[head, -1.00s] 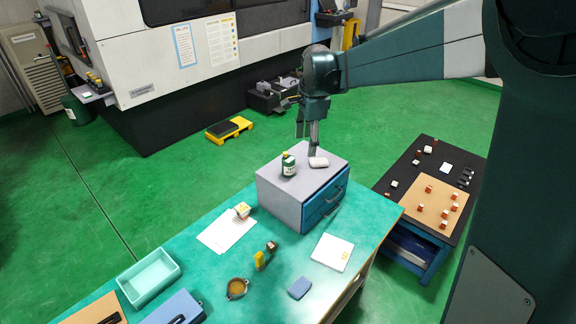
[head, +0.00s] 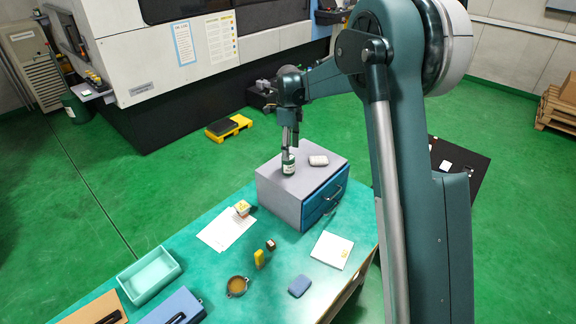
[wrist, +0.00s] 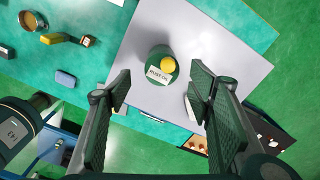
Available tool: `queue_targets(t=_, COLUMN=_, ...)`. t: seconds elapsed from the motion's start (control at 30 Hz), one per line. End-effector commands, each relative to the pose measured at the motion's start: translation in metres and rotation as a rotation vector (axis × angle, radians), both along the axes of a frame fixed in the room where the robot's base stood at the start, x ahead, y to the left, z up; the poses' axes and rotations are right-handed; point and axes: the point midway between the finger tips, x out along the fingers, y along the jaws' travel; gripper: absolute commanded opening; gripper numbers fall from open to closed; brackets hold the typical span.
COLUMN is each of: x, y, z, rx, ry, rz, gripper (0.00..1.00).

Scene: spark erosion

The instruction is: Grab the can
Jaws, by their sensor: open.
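The can (head: 288,166) is dark green with a white label and stands upright on the grey top of the drawer box (head: 275,184). In the wrist view the can (wrist: 160,66) shows its yellow cap and lies ahead of the fingers, centred between them. My gripper (head: 290,140) is right above the can in the head view, pointing down. In the wrist view my gripper (wrist: 160,98) is open, with one finger on each side and nothing between the pads. Whether a fingertip touches the can cannot be told.
A white rounded object (head: 318,160) lies on the box beside the can; one finger partly covers it in the wrist view. The teal table (head: 215,265) holds a mint tray (head: 150,275), a small bowl (head: 237,286), a white pad (head: 332,250) and a blue block (head: 299,286).

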Motion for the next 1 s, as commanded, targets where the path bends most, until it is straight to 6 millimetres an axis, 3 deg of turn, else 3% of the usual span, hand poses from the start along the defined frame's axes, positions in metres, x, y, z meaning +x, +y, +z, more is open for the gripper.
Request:
queue_targets(t=0.47, x=0.003, y=0.002, z=-0.005, rx=-0.001, ry=0.006, rz=-0.015, gripper=0.52)
queue_targets(t=0.8, x=0.003, y=0.002, z=-0.028, rx=-0.001, ry=0.006, rz=-0.015, gripper=0.52)
queue_targets(t=1.0, x=0.003, y=0.002, z=-0.031, rx=-0.001, ry=0.006, rz=-0.015, gripper=0.52)
